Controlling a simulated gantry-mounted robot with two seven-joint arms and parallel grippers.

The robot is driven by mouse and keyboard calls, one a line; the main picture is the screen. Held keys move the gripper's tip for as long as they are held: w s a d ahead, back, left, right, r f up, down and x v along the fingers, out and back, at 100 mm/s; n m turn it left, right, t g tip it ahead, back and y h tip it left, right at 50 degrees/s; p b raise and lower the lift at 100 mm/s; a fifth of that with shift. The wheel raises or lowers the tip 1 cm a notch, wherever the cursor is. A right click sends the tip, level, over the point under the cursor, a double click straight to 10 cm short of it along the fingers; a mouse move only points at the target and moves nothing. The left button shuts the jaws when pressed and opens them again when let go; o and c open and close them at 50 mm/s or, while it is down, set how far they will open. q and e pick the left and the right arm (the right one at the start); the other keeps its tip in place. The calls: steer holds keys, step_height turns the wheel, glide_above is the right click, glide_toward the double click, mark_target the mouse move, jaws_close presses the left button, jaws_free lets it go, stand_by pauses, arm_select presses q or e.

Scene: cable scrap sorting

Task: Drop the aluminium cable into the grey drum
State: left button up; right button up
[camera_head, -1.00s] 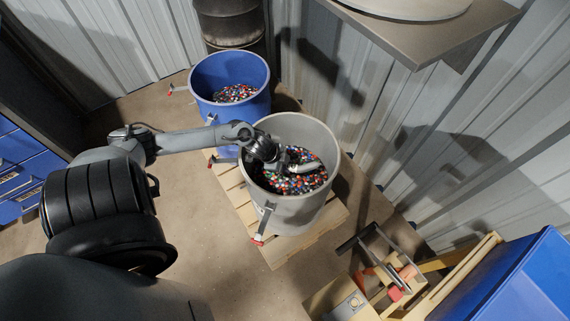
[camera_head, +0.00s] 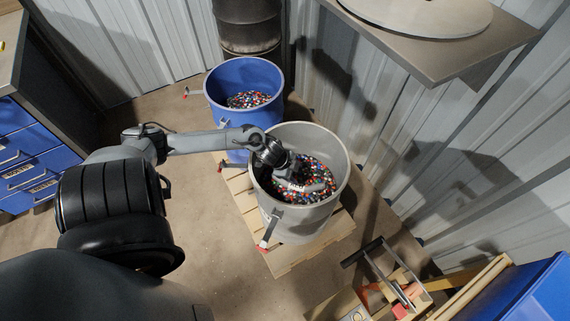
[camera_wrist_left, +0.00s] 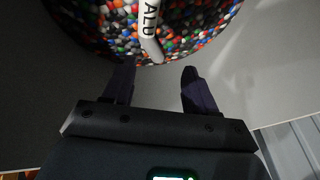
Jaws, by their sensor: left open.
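The grey drum (camera_head: 331,142) stands on a wooden pallet, with multicoloured granules inside. My left gripper (camera_head: 303,188) reaches down inside its rim. In the left wrist view the gripper (camera_wrist_left: 157,72) is open, with two dark fingers apart and nothing gripped between them. The aluminium cable (camera_wrist_left: 148,32), a short pale grey piece marked "ALU", shows just beyond the fingertips, over the granules. In the head view the cable (camera_head: 318,187) is a small grey piece inside the drum. I cannot tell whether it rests on the granules. My right gripper is not in view.
A blue drum (camera_head: 215,92) with similar granules stands behind the grey drum. A dark barrel (camera_head: 246,25) is at the back. The pallet (camera_head: 300,254) shows in front. A wooden box with a metal handle (camera_head: 372,262) and a blue bin (camera_head: 535,292) are at lower right.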

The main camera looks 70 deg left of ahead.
arm_select(q)
steer(key=d+p+v, duration=0.1)
steer(key=p+v, duration=0.4)
steer(key=v, duration=0.6)
steer(key=s+d+r+n+t+y, duration=0.1)
steer(key=d, duration=0.5)
steer(key=s+d+r+n+y, duration=0.1)
steer(key=d+n, duration=0.1)
steer(key=d, duration=0.5)
steer(key=s+d+r+n+g+h, duration=0.1)
steer(key=s+d+r+n+g, duration=0.1)
steer(key=d+r, duration=0.7)
steer(key=s+d+n, duration=0.1)
steer(key=s+d, duration=0.1)
steer(key=d, duration=0.1)
steer(key=shift+s+g, duration=0.2)
steer(key=shift+g, duration=0.1)
steer(key=shift+p, duration=0.35)
step_height(320, 180, up, 38)
steer(key=p, duration=3.8)
steer(key=shift+r, duration=0.2)
steer(key=shift+f, duration=0.1)
steer(key=shift+a, duration=0.1)
